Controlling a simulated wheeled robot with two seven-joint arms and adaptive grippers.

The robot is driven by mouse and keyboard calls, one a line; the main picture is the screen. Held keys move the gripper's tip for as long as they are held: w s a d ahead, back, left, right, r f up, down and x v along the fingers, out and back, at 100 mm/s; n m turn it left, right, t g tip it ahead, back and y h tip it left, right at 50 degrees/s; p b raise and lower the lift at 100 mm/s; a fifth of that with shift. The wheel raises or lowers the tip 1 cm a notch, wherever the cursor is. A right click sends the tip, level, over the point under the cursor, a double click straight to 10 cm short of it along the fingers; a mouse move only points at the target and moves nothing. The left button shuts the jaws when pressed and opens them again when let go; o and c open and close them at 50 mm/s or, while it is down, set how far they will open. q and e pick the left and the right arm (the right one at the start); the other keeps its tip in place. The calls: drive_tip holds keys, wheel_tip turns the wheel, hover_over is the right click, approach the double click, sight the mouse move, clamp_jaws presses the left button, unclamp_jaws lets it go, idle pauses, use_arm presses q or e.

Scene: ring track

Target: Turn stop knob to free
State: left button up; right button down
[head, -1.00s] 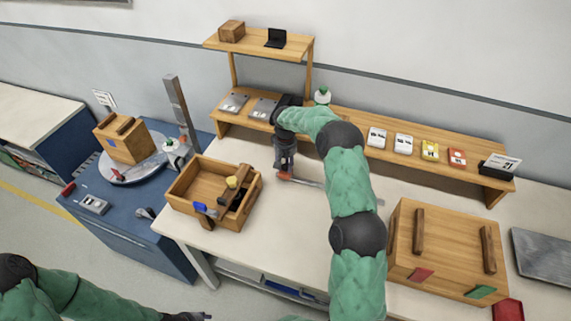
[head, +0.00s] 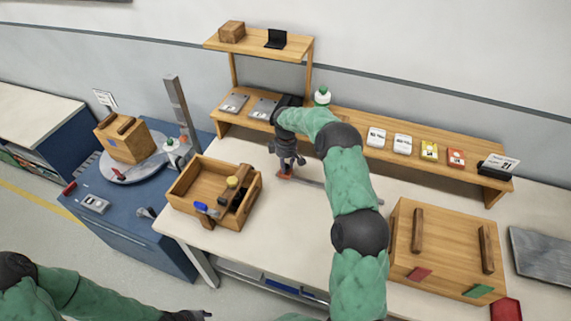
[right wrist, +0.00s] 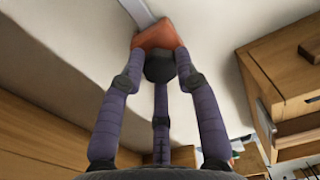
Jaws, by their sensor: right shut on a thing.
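A red-orange stop block (head: 285,175) sits at the left end of a thin grey rail (head: 312,184) on the pale worktable. The block also shows in the right wrist view (right wrist: 155,36), with a dark knob (right wrist: 160,67) on it. My right gripper (head: 287,163) is over the block, pointing down. In the wrist view its fingers (right wrist: 158,62) close around the dark knob. The knob's marking cannot be made out, so its setting is unclear. My left gripper (head: 192,316) is at the bottom edge, away from the table; its jaws are too small to read.
An open wooden tool tray (head: 180,190) stands left of the right gripper. A large wooden box (head: 450,240) stands to the right. A wooden shelf (head: 345,120) with several small items runs behind. The table's front middle is clear.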

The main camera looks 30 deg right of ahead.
drive_tip(key=n, duration=0.4)
drive_tip(key=shift+n, duration=2.6)
drive_tip(key=c, duration=0.9)
unclamp_jaws()
wheel_tip(320, 180, up, 12)
drive_tip(key=shift+p, duration=0.3)
